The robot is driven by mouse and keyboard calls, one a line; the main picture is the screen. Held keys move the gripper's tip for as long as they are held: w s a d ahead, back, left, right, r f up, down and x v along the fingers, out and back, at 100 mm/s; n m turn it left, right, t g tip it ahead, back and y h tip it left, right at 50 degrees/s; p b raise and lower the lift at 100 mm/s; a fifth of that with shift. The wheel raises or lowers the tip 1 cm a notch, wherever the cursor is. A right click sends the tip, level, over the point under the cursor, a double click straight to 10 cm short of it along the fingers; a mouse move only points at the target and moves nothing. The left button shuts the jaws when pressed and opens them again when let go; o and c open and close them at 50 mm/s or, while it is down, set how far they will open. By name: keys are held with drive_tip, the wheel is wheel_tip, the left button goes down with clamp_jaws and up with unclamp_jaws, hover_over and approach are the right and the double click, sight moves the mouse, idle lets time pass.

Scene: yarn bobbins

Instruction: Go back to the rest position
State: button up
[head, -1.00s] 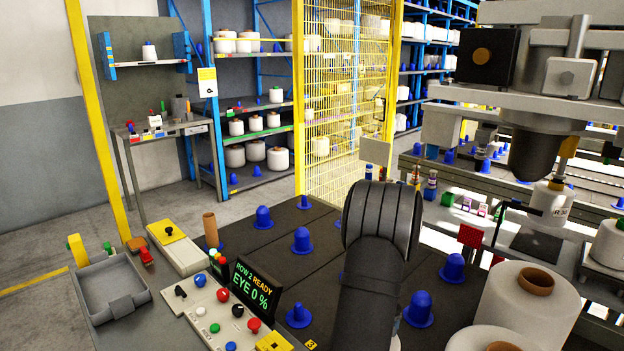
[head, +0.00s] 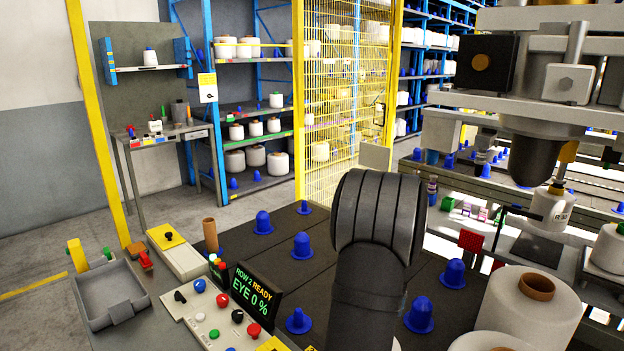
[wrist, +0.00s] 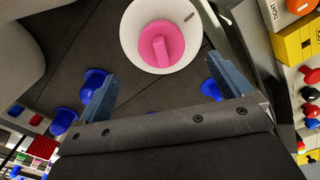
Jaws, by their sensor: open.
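My gripper (wrist: 160,70) shows in the wrist view with its two blue-grey fingers wide apart and nothing between them. A white bobbin with a pink core (wrist: 132,28) is seen beyond the fingertips, near the top of that view. It looks apart from the fingers, though I cannot tell the distance. In the head view my dark arm rises over the dark table (head: 335,225), and its rounded link hides part of the table. The gripper itself is hidden there.
Blue pegs (head: 302,246) stand on the table. At the front are a control panel (head: 215,315), a screen (head: 254,288) and an empty grey tray (head: 110,292). Large white bobbins (head: 528,315) stand at the right, below a machine head (head: 535,155). A yellow mesh fence (head: 340,90) stands behind.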

wheel_tip(320, 180, up, 7)
wheel_tip(320, 180, down, 17)
drive_tip(key=shift+f, duration=0.1)
wheel_tip(320, 180, up, 4)
drive_tip(key=shift+f, duration=0.1)
drive_tip(key=shift+w+a, duration=0.15)
drive_tip(key=shift+a, duration=0.35)
drive_tip(key=shift+w+a, duration=0.15)
drive_tip(key=shift+a, duration=0.35)
drive_tip(key=shift+w+a+m, duration=0.1)
drive_tip(key=shift+a+m, duration=0.3)
drive_tip(key=shift+a, duration=0.1)
drive_tip(key=shift+c, duration=0.3)
idle(0.8)
